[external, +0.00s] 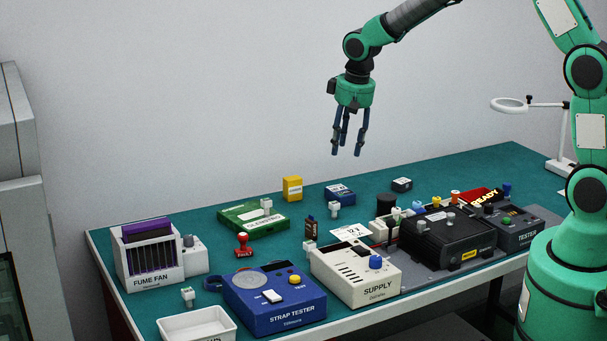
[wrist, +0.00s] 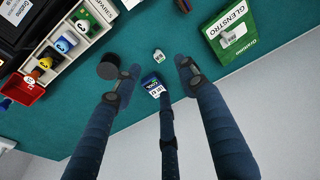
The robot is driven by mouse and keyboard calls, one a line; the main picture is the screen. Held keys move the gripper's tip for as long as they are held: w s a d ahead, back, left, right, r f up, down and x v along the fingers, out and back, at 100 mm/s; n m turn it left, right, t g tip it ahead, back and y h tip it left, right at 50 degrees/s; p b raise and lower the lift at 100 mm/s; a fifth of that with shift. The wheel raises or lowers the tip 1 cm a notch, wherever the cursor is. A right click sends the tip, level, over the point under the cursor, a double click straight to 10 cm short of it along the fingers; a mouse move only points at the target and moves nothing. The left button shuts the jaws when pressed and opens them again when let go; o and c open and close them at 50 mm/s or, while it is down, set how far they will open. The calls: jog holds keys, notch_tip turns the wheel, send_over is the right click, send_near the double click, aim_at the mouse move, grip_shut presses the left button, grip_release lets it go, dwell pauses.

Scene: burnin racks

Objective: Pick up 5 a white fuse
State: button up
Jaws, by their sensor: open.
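Several small white fuse-like pieces are in view; their ratings are too small to read. One white piece (external: 335,209) stands on the green bench in front of a blue box (external: 340,192). It also shows in the wrist view (wrist: 158,55), beside the blue box (wrist: 150,82). Another white piece (external: 267,205) lies on a green box (external: 240,223), and it shows in the wrist view (wrist: 229,39). A further one (external: 188,295) stands at the front left. My gripper (external: 346,152) is open and empty, fingers pointing down, high above the back of the bench.
The strap tester (external: 275,303), supply box (external: 362,276) and fume fan (external: 150,275) line the front. A black cylinder (external: 386,203), yellow box (external: 292,188) and red stamp (external: 243,246) stand behind. The back right bench is mostly clear.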

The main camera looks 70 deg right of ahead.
jog(key=m, duration=0.1)
send_over(335, 203)
jog(key=s, duration=0.1)
notch_tip(335, 203, down, 8)
jog(key=shift+s+a+r, duration=0.15)
jog(key=shift+a, duration=0.3)
jog(key=shift+w+d+f+b, duration=0.15)
jog(key=shift+f+b, duration=0.05)
jog(key=shift+f, duration=1.2)
jog(key=shift+w+d+f+b, duration=0.1)
jog(key=shift+w+f+b, duration=0.1)
jog(key=shift+f, duration=1.25)
jog(key=shift+w+d+f+b, duration=0.15)
jog(key=shift+f+b, duration=0.05)
jog(key=shift+f, duration=1.2)
jog(key=shift+w+d+f+b, duration=0.15)
jog(key=shift+f+b, duration=0.15)
jog(key=shift+f, duration=1)
jog(key=shift+w+f+b, duration=0.1)
jog(key=shift+f+b, duration=0.2)
jog(key=shift+f, duration=1)
jog(key=c, duration=1.1)
